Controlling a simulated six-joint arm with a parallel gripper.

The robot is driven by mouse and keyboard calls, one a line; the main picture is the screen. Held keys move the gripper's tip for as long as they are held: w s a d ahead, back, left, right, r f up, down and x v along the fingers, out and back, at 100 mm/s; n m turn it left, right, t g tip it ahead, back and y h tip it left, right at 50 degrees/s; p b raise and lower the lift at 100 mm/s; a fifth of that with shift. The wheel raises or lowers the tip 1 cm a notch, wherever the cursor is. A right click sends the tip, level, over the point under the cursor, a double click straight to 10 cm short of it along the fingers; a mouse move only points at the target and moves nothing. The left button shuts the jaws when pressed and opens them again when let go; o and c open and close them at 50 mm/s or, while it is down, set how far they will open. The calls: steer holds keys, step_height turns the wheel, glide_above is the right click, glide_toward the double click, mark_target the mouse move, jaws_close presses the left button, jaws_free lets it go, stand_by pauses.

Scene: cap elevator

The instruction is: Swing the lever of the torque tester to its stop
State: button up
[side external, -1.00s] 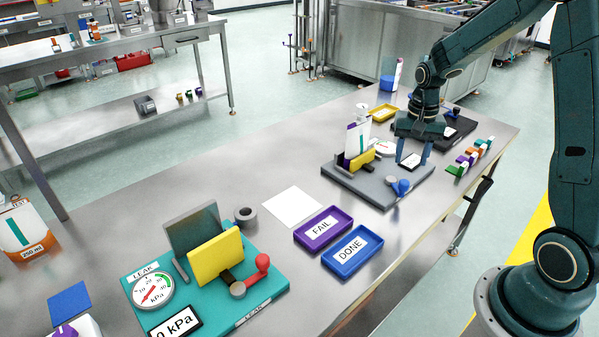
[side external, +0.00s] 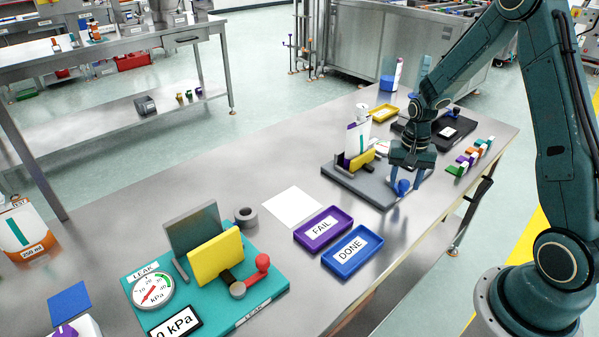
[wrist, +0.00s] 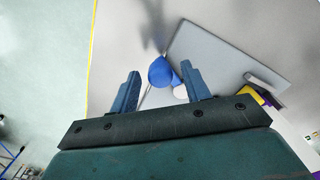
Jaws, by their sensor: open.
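The torque tester is a grey plate (side external: 362,186) on the steel bench, with a yellow clamp block (side external: 362,158) and a white pouch (side external: 356,140) standing at its left side. Its lever ends in a blue knob (side external: 403,187) near the front right corner. My gripper (side external: 408,181) is low over that corner, pointing down, fingers at the knob. In the wrist view the open fingers (wrist: 160,73) appear on either side of the blue knob (wrist: 159,70), with gaps beside it. Whether a finger touches the lever cannot be told. The tester's dial is mostly hidden behind my gripper.
Purple FAIL (side external: 342,216) and blue DONE (side external: 372,257) trays lie nearer the camera. Coloured clips (side external: 468,160) stand to the right. A teal leak tester (side external: 262,295) with a red lever sits at front left. A white sheet (side external: 292,204) lies mid-bench.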

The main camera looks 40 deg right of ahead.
jaws_close()
steer(key=shift+a, duration=0.1)
steer(key=shift+w+a+m, duration=0.4)
steer(key=shift+a+m, duration=0.05)
steer(key=shift+m, duration=0.65)
steer(key=m, duration=0.1)
steer(key=w+a+m, duration=0.1)
steer(key=m, duration=0.1)
steer(key=shift+w+a, duration=0.1)
steer(key=shift+w, duration=0.15)
steer(key=w+m, duration=0.1)
steer(key=m, duration=0.1)
steer(key=w+m, duration=0.1)
steer(key=shift+a+m, duration=0.35)
steer(key=shift+m, duration=0.05)
steer(key=shift+w+a+r+m, duration=0.1)
steer(key=shift+w+m, duration=0.3)
steer(key=shift+m, duration=0.35)
steer(key=shift+w+m, duration=0.35)
steer(key=shift+m, duration=0.4)
